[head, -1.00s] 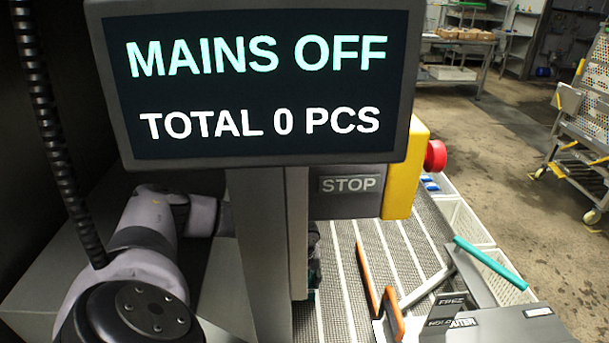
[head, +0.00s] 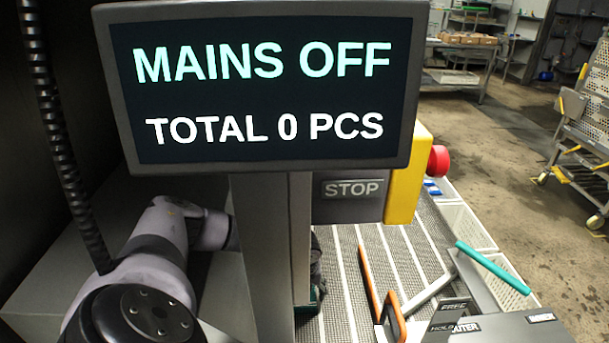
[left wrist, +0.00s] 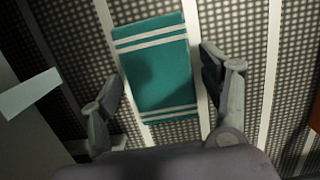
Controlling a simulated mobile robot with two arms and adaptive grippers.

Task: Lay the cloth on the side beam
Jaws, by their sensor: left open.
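A teal cloth (left wrist: 160,75) with white stripes near both ends lies flat on the perforated, slatted surface in the left wrist view. My left gripper (left wrist: 163,68) is open, with one finger on each side of the cloth and not closed on it. In the head view only a dark part of my left gripper (head: 316,264) shows beside the grey post, with a sliver of teal below it. The post and screen hide the rest. My right gripper is not in view. I cannot tell which part is the side beam.
A grey post (head: 271,260) carries a large screen (head: 265,85) reading MAINS OFF. A yellow box (head: 407,185) with a red button (head: 438,160) stands beside it. Orange-edged (head: 368,283) and teal-handled (head: 492,266) items lie at the right, near white crates (head: 468,228).

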